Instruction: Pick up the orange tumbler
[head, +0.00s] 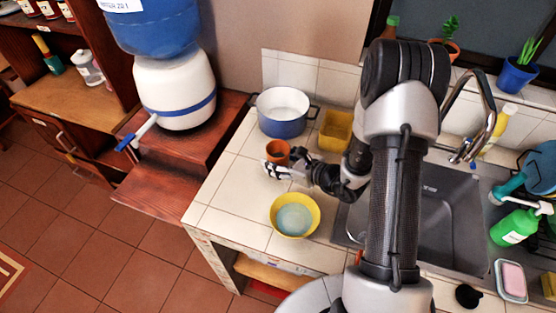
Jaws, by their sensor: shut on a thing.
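The orange tumbler (277,151) is at the back left of the white tiled counter, in front of the blue pot. My gripper (277,165) reaches it from the right and is shut on it. The gripper's fingers cover the tumbler's lower part, so I cannot tell whether its base touches the counter. The tumbler looks upright, with its open top showing.
A blue pot (283,126) and a yellow square container (336,131) stand behind the tumbler. A yellow bowl (295,230) sits in front. The sink (450,218) is to the right. The counter's left part is clear. A water dispenser (178,92) stands left.

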